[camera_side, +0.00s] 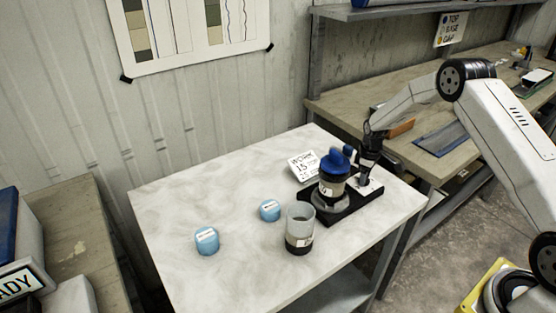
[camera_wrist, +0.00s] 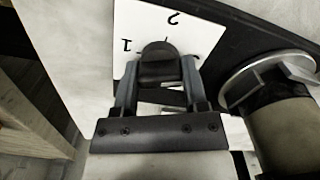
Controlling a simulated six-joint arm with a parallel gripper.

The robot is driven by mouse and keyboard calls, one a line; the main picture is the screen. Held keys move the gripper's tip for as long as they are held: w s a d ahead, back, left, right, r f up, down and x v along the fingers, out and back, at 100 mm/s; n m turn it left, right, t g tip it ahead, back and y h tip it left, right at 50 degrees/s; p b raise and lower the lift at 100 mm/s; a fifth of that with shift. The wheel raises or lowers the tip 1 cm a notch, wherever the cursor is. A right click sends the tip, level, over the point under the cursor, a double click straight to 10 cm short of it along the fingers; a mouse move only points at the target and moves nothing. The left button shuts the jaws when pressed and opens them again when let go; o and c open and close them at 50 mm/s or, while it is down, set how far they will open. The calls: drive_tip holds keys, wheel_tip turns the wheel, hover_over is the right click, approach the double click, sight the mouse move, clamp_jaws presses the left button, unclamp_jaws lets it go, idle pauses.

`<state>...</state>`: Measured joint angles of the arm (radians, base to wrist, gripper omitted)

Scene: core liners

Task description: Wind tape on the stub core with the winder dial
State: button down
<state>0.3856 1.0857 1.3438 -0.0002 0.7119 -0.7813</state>
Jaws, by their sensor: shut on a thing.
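The winder's black base (camera_side: 345,208) stands near the right end of the marble-topped table. A tan core (camera_side: 331,188) with a blue top (camera_side: 334,163) stands upright on it; in the wrist view a tan core (camera_wrist: 285,135) shows at the right under a grey disc. My gripper (camera_side: 367,164) is beside the core. In the wrist view my gripper (camera_wrist: 158,76) is shut on the black dial knob (camera_wrist: 158,62). The knob sits over a white plate (camera_wrist: 133,30) marked 1 and 2; its pointer is mostly hidden.
A clear, dark-bottomed cylinder (camera_side: 299,230) stands just in front of the winder. Two blue, capped pieces (camera_side: 206,240) and (camera_side: 270,210) lie to the left. A lettered card (camera_side: 303,166) is behind the winder.

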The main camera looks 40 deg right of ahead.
drive_tip(key=shift+m, duration=2.2)
drive_tip(key=shift+c, duration=0.6)
unclamp_jaws()
drive_tip(key=shift+r, duration=0.1)
drive_tip(key=shift+r, duration=3.85)
